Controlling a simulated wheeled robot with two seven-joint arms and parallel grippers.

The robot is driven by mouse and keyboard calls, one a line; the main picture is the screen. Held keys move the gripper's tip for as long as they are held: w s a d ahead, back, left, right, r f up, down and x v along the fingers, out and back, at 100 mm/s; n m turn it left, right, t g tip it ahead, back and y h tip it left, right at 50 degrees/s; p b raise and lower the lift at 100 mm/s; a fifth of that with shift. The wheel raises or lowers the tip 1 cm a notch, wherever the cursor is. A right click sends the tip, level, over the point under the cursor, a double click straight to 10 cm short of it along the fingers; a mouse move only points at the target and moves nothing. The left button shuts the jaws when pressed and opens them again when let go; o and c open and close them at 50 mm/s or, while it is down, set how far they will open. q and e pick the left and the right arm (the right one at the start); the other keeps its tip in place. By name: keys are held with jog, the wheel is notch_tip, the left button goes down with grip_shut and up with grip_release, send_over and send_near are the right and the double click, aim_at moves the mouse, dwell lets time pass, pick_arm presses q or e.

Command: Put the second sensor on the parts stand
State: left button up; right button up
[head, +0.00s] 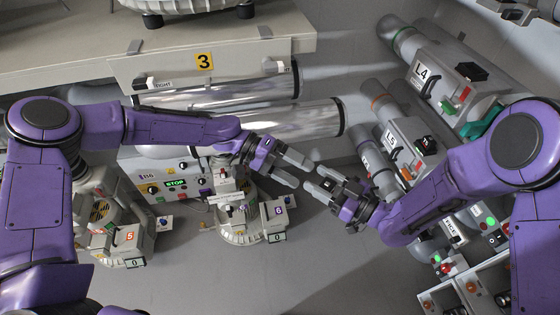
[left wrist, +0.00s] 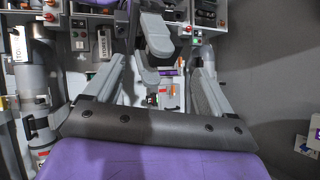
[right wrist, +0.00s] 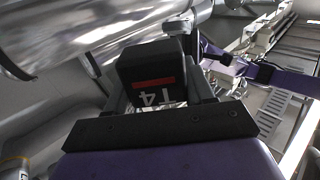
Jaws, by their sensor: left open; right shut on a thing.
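My right gripper (head: 324,183) is shut on a black block-shaped sensor (right wrist: 152,78) with a red stripe and the marking T4. The sensor is held in the air and shows small and dark in the head view. My left gripper (head: 299,173) is open and empty, with its fingertips close beside the right gripper's. I cannot make out which thing is the parts stand.
Grey tube blowers, one marked L4 (head: 421,72), line the right side. A bench panel marked 3 (head: 204,62) and shiny tubes (head: 270,123) are behind. A control box with STOP (head: 175,184) and machines numbered 5 (head: 130,236) and 6 (head: 278,211) stand at left. Front floor is clear.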

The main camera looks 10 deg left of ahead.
aim_at(320, 185)
pick_arm(q)
jog(key=x, duration=0.7)
jog(key=c, duration=1.1)
jog(key=shift+d+r, duration=0.1)
jog(key=shift+c, duration=0.5)
pick_arm(e)
jog(key=o, duration=0.8)
pick_arm(q)
jog(key=shift+c, duration=0.8)
pick_arm(e)
jog(key=o, duration=0.3)
jog(key=shift+o, duration=0.2)
